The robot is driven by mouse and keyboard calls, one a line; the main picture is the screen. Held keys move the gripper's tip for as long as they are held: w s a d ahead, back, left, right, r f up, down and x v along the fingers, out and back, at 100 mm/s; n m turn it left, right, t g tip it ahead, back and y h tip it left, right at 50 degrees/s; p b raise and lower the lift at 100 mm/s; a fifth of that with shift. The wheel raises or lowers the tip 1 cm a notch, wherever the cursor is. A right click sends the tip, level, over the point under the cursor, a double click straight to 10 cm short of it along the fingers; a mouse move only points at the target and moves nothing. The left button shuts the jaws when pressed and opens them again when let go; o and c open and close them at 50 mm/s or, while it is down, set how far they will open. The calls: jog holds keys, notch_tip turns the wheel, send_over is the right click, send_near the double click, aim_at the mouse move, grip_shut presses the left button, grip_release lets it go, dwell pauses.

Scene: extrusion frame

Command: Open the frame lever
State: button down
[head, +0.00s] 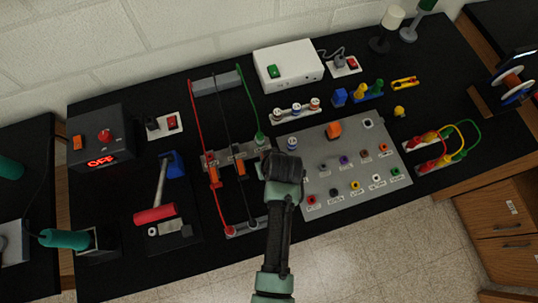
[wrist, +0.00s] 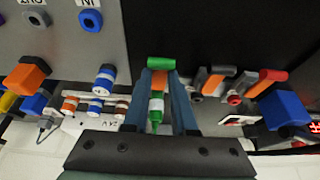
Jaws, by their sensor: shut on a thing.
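The frame with its orange levers stands mid-bench in the head view, with its front bar (head: 245,229) lying across the near side. Two levers show on its left: one with a red grip (head: 213,178) and one with an orange arm (head: 240,168). In the wrist view, my gripper (wrist: 159,85) is shut on the lever with a green crosspiece (wrist: 162,63) and an orange arm between the fingers. In the head view my gripper (head: 268,158) covers this lever. A green plug (wrist: 155,115) shows behind it in the wrist view.
A grey socket panel (head: 335,165) stands close on the right. Red, black and green leads run along the frame. A white box (head: 287,63) stands behind.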

jog(key=shift+r, duration=0.1)
dwell(0.3)
jog(key=shift+w+a+r+g+p, duration=0.1)
jog(key=shift+w+r+g+p, duration=0.25)
jog(key=shift+g+p, duration=0.35)
jog(key=shift+w+a+r+g+h, duration=0.1)
jog(key=shift+w+r+g+h, duration=0.1)
jog(key=shift+g+h, duration=0.3)
jog(key=shift+w+r+g+h, duration=0.1)
jog(key=shift+w+g+h, duration=0.1)
jog(key=shift+g, duration=0.5)
jog(key=g+b, duration=0.1)
jog(key=b, duration=0.1)
jog(key=w+g+h+b, duration=0.1)
jog(key=g+b, duration=0.1)
jog(key=shift+w+a, duration=0.1)
jog(key=shift+a, duration=0.1)
jog(key=g+b, duration=0.1)
jog(key=b, duration=0.1)
jog(key=g+b, duration=0.1)
jog(key=b, duration=0.1)
jog(key=shift+w+a+r+h+b, duration=0.15)
jog(key=shift+w+h+b, duration=0.15)
jog(key=shift+w+b, duration=0.1)
jog(key=shift+r+g+b, duration=0.1)
jog(key=shift+g+b, duration=0.3)
jog(key=shift+b, duration=0.3)
jog(key=shift+r+b, duration=0.2)
jog(key=shift+b, duration=0.1)
